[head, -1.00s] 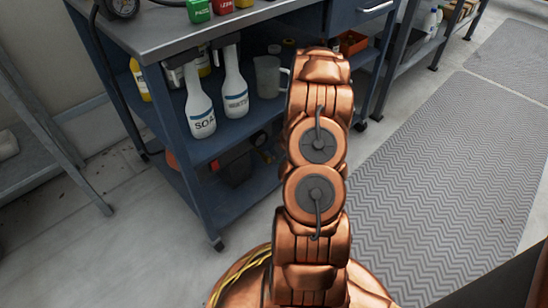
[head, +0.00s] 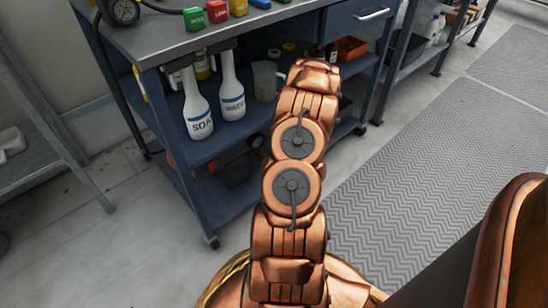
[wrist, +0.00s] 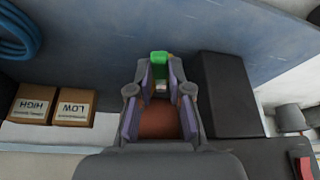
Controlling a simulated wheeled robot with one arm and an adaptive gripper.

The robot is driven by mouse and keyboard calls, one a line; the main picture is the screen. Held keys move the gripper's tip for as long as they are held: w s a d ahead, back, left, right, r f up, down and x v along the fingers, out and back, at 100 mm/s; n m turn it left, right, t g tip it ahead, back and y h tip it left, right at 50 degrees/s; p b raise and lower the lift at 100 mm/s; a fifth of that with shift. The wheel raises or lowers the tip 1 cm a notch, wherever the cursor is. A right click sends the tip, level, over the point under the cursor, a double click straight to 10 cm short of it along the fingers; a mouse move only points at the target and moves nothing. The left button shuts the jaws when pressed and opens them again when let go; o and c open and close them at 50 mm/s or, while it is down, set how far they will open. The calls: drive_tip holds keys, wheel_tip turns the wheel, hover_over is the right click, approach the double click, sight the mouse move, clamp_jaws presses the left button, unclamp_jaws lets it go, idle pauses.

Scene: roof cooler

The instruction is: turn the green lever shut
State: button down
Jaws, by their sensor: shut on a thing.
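The green lever (wrist: 161,57) shows in the wrist view, upper middle, right at the tips of my gripper (wrist: 161,75). The two fingers close in on it from left and right, and my gripper is shut on it. A small pale metal part shows just below the green, between the fingers. The fingers hide the lever's sides, and I cannot tell its exact angle. In the head view neither the lever nor my gripper shows; my copper arm fills the middle.
In the wrist view, a black box (wrist: 226,95) stands close right of my gripper; boxes marked HIGH (wrist: 31,104) and LOW (wrist: 74,107) and a blue hose (wrist: 16,35) are at left. In the head view, a blue cart (head: 195,190) stands beside my arm; a grey mat (head: 410,175) lies right.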

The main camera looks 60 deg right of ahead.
drive_tip(key=c, duration=1.1)
unclamp_jaws()
drive_tip(key=v, duration=1.2)
drive_tip(key=shift+c, duration=0.3)
